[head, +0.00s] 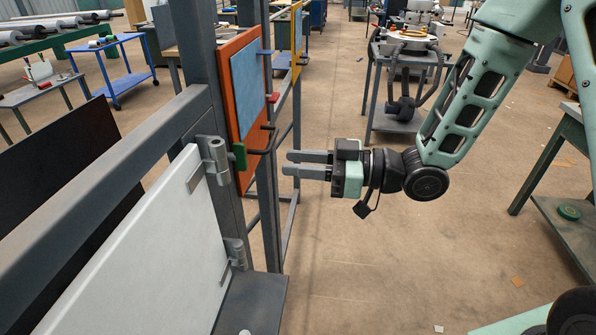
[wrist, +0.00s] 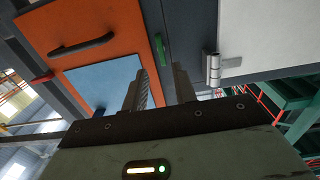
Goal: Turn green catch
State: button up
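The green catch (head: 240,156) sits at the near edge of an orange panel (head: 233,47), beside the grey post. It also shows in the wrist view (wrist: 160,49) as a narrow green bar, ahead of the gap between my fingers. My gripper (head: 286,163) is to the right of the catch in the head view, with its fingers pointing at the frame. In the wrist view, my gripper (wrist: 162,72) shows two fingers apart with nothing between them. The gripper looks apart from the catch.
A black handle (head: 265,141) projects from the orange panel near the catch. A red catch (head: 272,97) is at the panel's far edge. A white hinged panel (head: 150,245) stands nearer. The floor right of the frame is open; a cart (head: 402,125) stands beyond.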

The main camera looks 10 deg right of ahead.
aim_at(246, 158)
jog(key=shift+x, duration=3.9)
jog(key=shift+a+r, duration=0.1)
jog(key=shift+a, duration=0.05)
jog(key=shift+c, duration=0.3)
grip_shut()
